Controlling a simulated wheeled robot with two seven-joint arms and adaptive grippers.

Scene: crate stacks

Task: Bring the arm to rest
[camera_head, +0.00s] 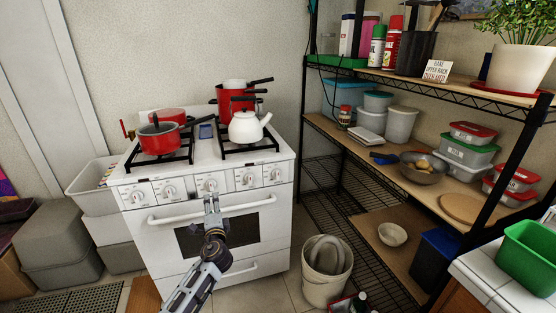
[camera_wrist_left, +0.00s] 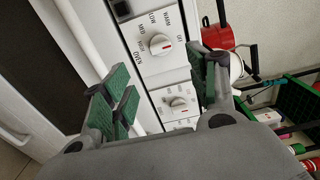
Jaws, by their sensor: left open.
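My left arm reaches up from the bottom of the head view. Its gripper (camera_head: 211,205) is in front of the white stove (camera_head: 170,250), near the oven handle (camera_head: 260,204) and just below the knob panel. In the left wrist view the gripper (camera_wrist_left: 165,95) has its green-padded fingers apart, with nothing between them. Stove knobs (camera_wrist_left: 161,44) show beyond the fingers. I cannot tell whether a finger touches the stove. My right gripper is not in view.
A red pot (camera_head: 160,140) and a white kettle (camera_head: 246,128) stand on the stove. A wire shelf unit (camera_head: 340,135) with containers is on the right. A bucket (camera_head: 325,285) stands on the floor between. Grey boxes (camera_head: 60,245) are at the left.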

